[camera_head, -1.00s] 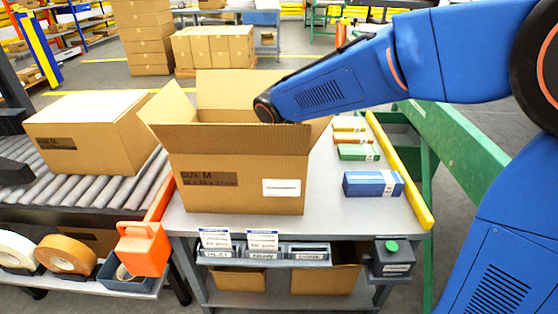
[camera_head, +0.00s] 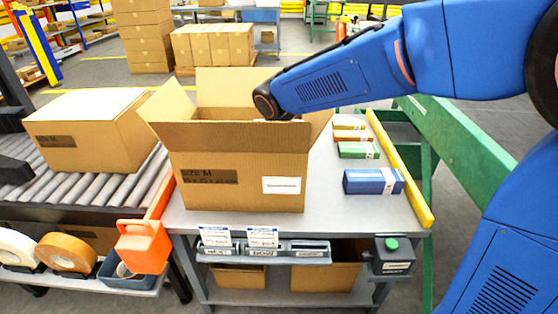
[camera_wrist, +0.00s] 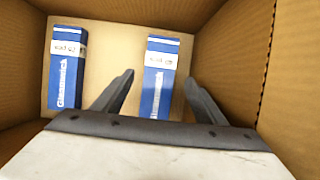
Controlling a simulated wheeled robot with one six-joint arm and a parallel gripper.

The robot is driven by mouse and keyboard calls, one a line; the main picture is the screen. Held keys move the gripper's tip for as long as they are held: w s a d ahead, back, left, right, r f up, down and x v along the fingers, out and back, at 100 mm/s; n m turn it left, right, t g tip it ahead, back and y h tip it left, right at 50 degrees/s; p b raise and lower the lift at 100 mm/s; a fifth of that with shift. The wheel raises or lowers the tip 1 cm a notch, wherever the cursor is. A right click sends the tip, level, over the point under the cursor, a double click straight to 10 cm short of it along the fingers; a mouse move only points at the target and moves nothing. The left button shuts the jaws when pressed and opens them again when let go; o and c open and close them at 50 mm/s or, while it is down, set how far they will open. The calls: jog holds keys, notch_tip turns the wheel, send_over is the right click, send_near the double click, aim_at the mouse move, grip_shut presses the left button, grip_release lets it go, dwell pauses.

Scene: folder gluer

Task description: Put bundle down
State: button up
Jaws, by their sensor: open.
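In the wrist view my gripper (camera_wrist: 160,95) is inside the open carton, its fingers apart. A blue bundle with a white band and label (camera_wrist: 160,75) lies on the carton floor between and beyond the fingertips; I see no finger touching it. A second blue bundle (camera_wrist: 66,68) lies to its left, near the carton's left wall. In the head view the open carton (camera_head: 238,180), marked SIZE M, stands on the grey table with its flaps up. My wrist is at its opening; the gripper and the bundles inside are hidden there by the front wall.
A yellow rail (camera_head: 400,170) edges the table's right side. A closed carton (camera_head: 88,130) sits on the roller conveyor at left.

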jog(key=v, duration=1.1)
